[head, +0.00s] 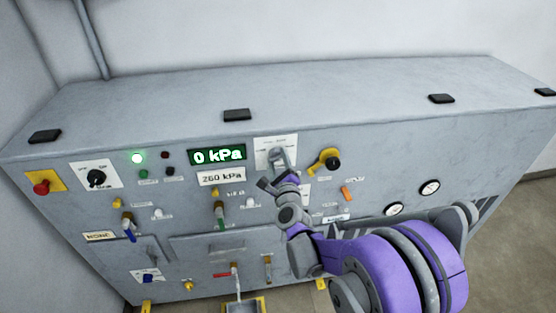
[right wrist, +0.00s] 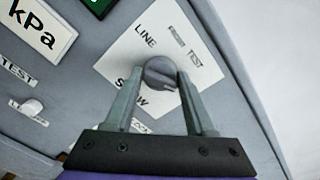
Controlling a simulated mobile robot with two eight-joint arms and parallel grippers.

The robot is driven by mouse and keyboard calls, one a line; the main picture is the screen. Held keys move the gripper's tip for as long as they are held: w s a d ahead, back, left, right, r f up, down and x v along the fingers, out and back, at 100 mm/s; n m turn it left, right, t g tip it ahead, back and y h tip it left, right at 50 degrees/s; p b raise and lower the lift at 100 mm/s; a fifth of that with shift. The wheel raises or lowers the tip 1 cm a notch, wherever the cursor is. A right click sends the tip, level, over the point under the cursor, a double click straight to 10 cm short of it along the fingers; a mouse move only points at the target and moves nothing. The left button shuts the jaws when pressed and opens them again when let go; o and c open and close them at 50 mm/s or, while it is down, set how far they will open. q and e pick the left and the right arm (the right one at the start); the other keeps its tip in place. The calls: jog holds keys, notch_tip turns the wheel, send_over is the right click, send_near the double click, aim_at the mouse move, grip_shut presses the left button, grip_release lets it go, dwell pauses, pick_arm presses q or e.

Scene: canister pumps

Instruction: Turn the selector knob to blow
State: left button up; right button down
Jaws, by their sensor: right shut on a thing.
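The selector knob (right wrist: 160,71) is a grey round knob on a white label plate (right wrist: 128,52). The plate reads LINE and TEST, and a third word ending in OW is partly hidden by a finger. A dark mark on the knob's face lies toward its lower right in the wrist view. My right gripper (right wrist: 163,82) is shut on the knob, one finger on each side. In the head view the right gripper (head: 280,158) reaches up to the same plate (head: 262,143) and hides most of the knob. My left gripper is not in view.
The grey cabinet panel holds a green display (head: 217,155) reading 0 kPa and a 260 kPa label (head: 221,177). A yellow-handled black knob (head: 330,161) sits close right of my gripper. Another black knob (head: 96,178), a red button (head: 42,188) and several levers are farther off.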

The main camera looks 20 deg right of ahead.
dwell(0.3)
jog(key=shift+c, duration=1.4)
grip_release()
jog(key=shift+s, duration=0.15)
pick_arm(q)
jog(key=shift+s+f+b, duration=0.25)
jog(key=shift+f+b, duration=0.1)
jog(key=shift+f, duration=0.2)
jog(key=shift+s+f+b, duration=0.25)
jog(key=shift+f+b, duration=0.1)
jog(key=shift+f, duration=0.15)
pick_arm(e)
jog(key=v, duration=1)
jog(key=shift+s, duration=0.25)
